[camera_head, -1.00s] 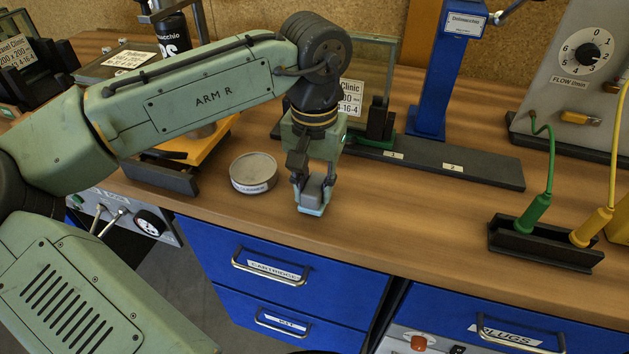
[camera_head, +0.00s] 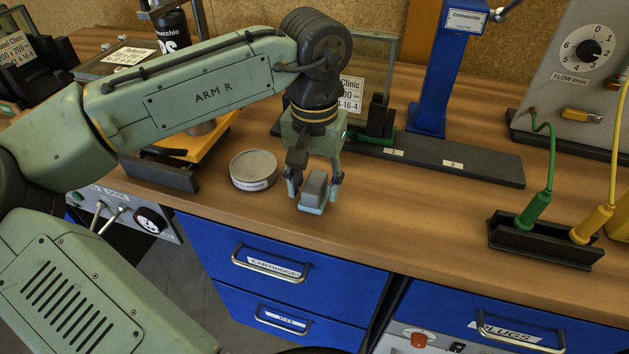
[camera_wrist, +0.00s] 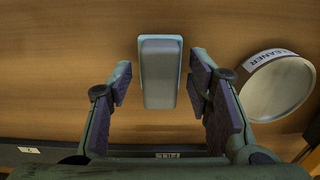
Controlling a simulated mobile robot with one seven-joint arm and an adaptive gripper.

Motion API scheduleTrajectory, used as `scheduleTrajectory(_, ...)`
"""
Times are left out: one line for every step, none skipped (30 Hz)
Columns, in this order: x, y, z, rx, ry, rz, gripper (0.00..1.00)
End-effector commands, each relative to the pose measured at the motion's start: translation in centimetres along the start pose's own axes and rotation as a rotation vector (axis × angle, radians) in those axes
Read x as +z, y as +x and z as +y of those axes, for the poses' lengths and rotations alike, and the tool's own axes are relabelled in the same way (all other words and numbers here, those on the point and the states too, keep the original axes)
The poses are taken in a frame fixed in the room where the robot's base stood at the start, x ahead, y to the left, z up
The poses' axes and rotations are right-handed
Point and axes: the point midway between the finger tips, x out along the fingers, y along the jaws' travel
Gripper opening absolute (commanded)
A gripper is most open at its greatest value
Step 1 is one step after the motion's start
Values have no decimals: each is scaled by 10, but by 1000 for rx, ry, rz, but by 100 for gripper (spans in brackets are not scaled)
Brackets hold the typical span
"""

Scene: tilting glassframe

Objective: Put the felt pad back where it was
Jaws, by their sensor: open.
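The felt pad (camera_head: 314,188) is a grey block with a pale blue base. It stands on the wooden bench top near the front edge, above the cartridge drawer. It also shows in the wrist view (camera_wrist: 160,72), between and a little beyond my fingers. My gripper (camera_head: 315,190) is over the pad with one finger on each side. In the wrist view my gripper (camera_wrist: 162,85) is open, with a visible gap between each finger and the pad.
A round grey tin (camera_head: 254,170) labelled cleaner stands close to the left of my gripper. A dark rail (camera_head: 455,166) with places marked 1 and 2 lies behind, holding a glass pane (camera_head: 383,75). A black plug holder (camera_head: 545,243) stands at right. Bench between is clear.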

Motion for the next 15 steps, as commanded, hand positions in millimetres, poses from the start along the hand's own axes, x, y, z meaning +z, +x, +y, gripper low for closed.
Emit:
scheduleTrajectory(-1, -6, 0, 0, -1, 2, 46)
scheduleTrajectory(-1, -10, 0, 0, -1, 2, 46)
scheduleTrajectory(-1, -17, 0, -1, -1, 3, 46)
scheduleTrajectory(-1, -23, 0, 0, -1, 4, 46)
scheduleTrajectory(-1, -30, 0, 1, -1, 3, 46)
scheduleTrajectory(-1, -38, 0, 0, 0, 4, 46)
scheduleTrajectory(-2, -46, 0, 0, -1, 4, 46)
scheduleTrajectory(-1, -52, 0, 0, 0, 3, 46)
scheduleTrajectory(-1, -62, 0, 1, 0, 3, 46)
scheduleTrajectory(-1, -68, 0, 0, -1, 3, 46)
scheduleTrajectory(-1, -74, 0, 1, -1, 3, 46)
scheduleTrajectory(-1, -82, 0, 1, 0, 1, 46)
scheduleTrajectory(-1, -88, 0, 1, 0, 2, 46)
scheduleTrajectory(0, -93, 0, 1, 0, 1, 46)
scheduleTrajectory(-1, -99, 0, 0, 0, 2, 46)
